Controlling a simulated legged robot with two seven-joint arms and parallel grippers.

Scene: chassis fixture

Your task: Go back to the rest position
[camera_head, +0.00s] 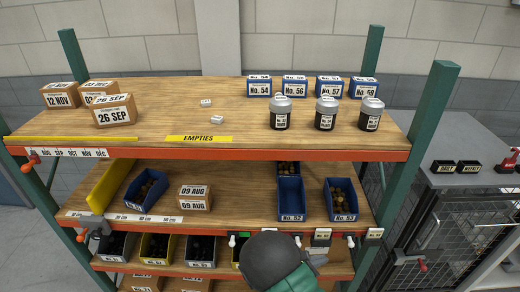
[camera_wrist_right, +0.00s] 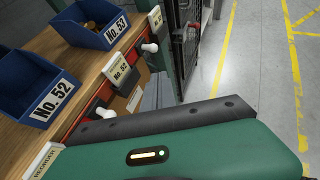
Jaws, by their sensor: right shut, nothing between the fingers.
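My right arm comes in at the bottom of the head view, with its dark rounded joint and green link in front of the lower shelf edge. My right gripper (camera_head: 317,256) shows only as a small grey part beside that joint. It is shut and empty, near the front edge of the middle shelf. In the right wrist view my green wrist housing fills the lower part, and the gripper's fingertips are hard to make out. The blue bin No. 52 (camera_wrist_right: 42,88) and the blue bin No. 53 (camera_wrist_right: 92,24) stand close by on the shelf. My left gripper is not in view.
The wooden shelf rack (camera_head: 350,138) has green posts and bears boxes, jars and bins. A yellow EMPTIES strip (camera_head: 199,139) marks its top edge. White knobs (camera_wrist_right: 150,47) jut from the shelf front. A grey cabinet (camera_head: 465,135) stands right; open floor (camera_wrist_right: 245,70) lies beyond.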

